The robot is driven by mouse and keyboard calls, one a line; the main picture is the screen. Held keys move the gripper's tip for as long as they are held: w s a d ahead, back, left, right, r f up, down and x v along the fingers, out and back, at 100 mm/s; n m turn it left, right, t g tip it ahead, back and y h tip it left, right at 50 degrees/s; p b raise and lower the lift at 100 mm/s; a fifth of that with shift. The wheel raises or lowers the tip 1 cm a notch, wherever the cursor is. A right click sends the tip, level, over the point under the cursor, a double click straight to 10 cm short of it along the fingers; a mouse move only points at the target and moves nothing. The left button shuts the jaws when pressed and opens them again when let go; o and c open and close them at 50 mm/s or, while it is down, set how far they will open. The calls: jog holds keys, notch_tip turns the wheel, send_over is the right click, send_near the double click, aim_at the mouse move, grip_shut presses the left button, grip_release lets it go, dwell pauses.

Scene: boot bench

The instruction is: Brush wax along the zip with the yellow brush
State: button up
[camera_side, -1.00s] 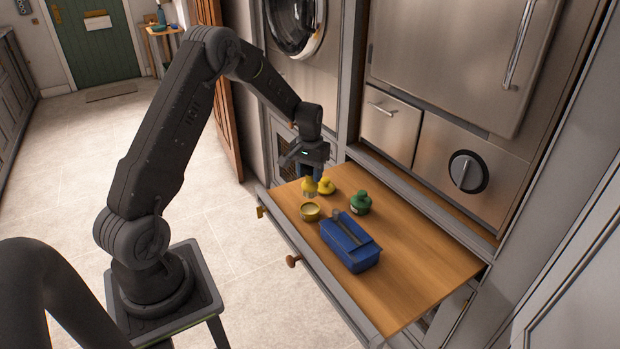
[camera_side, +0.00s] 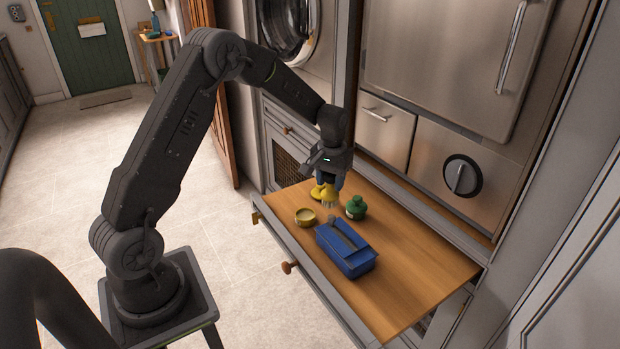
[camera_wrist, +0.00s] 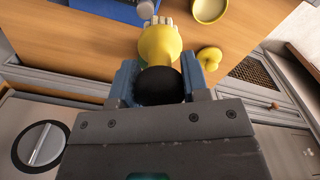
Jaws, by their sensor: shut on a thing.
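My gripper (camera_side: 332,180) is shut on the yellow brush (camera_side: 330,195), bristles down, over the far left part of the wooden surface. In the wrist view the yellow brush (camera_wrist: 159,43) sits between the fingers, pale bristles pointing away from me. The round wax tin (camera_side: 305,217), open with pale contents, stands to the brush's lower left; it also shows in the wrist view (camera_wrist: 210,8). The blue case (camera_side: 346,260) lies to the lower right, apart from the brush, with a grey zip strip (camera_side: 345,235) along its top.
A green brush (camera_side: 355,208) stands just right of the yellow brush, behind the case. A small yellow knobbed piece (camera_side: 316,193) lies left of the yellow brush. The wooden surface (camera_side: 410,275) is clear right of the case. Steel cabinet fronts rise behind it.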

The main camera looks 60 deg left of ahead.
jog(key=w+d+r, duration=0.1)
jog(key=d+r, duration=0.1)
jog(key=d, duration=0.6)
jog(key=shift+f, duration=3)
jog(key=shift+s+f, duration=0.15)
jog(key=shift+f, duration=0.7)
jog(key=shift+s, duration=1.8)
jog(key=shift+w, duration=2)
jog(key=shift+d, duration=1.2)
jog(key=shift+s+d, duration=0.1)
jog(key=shift+s, duration=1.95)
jog(key=w, duration=0.4)
jog(key=shift+w, duration=0.1)
notch_tip(320, 180, up, 8)
